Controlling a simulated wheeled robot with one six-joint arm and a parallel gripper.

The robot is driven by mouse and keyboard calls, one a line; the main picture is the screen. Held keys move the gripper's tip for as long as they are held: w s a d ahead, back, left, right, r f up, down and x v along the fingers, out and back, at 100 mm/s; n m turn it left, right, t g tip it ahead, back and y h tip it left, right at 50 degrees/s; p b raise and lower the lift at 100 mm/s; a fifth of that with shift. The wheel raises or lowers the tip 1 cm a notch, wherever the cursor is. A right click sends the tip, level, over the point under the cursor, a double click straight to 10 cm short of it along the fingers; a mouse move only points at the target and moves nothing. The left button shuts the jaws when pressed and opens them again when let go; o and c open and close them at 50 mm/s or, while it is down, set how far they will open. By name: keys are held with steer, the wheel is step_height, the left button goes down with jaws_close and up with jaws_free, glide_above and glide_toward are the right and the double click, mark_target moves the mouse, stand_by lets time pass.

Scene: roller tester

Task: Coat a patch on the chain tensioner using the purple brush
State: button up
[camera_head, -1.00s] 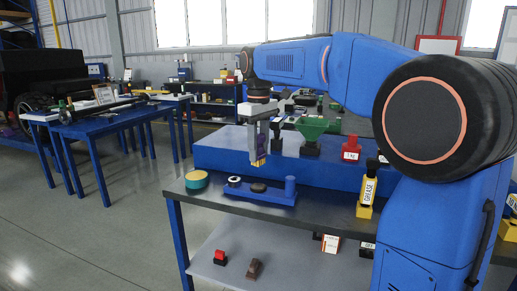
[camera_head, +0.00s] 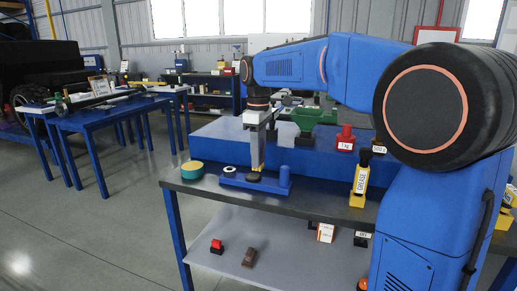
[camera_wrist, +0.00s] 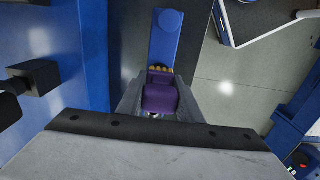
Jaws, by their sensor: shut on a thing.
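My gripper (camera_head: 257,166) points straight down over the blue fixture (camera_head: 229,182), which I take to be the chain tensioner. In the wrist view its jaws (camera_wrist: 160,100) are shut on the purple brush (camera_wrist: 160,94). The brush's yellow bristles (camera_wrist: 160,69) point toward the fixture, which also shows in the wrist view (camera_wrist: 165,45). The fixture carries a white ring (camera_head: 229,169), a dark disc (camera_head: 253,177) and a round blue post (camera_head: 284,177). The brush tip is at or just above the dark disc; I cannot tell whether they touch. The disc is hidden in the wrist view.
The fixture lies near the front edge of a dark bench (camera_head: 205,188). A green and yellow round tub (camera_head: 192,170) stands to its left, a yellow grease bottle (camera_head: 360,182) to its right. A raised blue block (camera_head: 215,143) lies behind. Open floor is at left.

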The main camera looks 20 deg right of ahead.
steer(key=shift+a+f, duration=0.1)
steer(key=shift+f, duration=1.25)
steer(key=shift+w+a, duration=0.9)
steer(key=shift+a, duration=0.3)
steer(key=shift+f, duration=0.25)
steer(key=shift+d, duration=0.1)
steer(key=shift+s+d+r, duration=0.1)
steer(key=shift+s+d, duration=0.35)
steer(key=shift+d, duration=0.1)
steer(key=shift+s+d, duration=0.45)
steer(key=shift+d, duration=0.2)
steer(key=shift+w+a, duration=0.45)
steer(key=shift+a, duration=0.25)
steer(key=shift+f, duration=0.2)
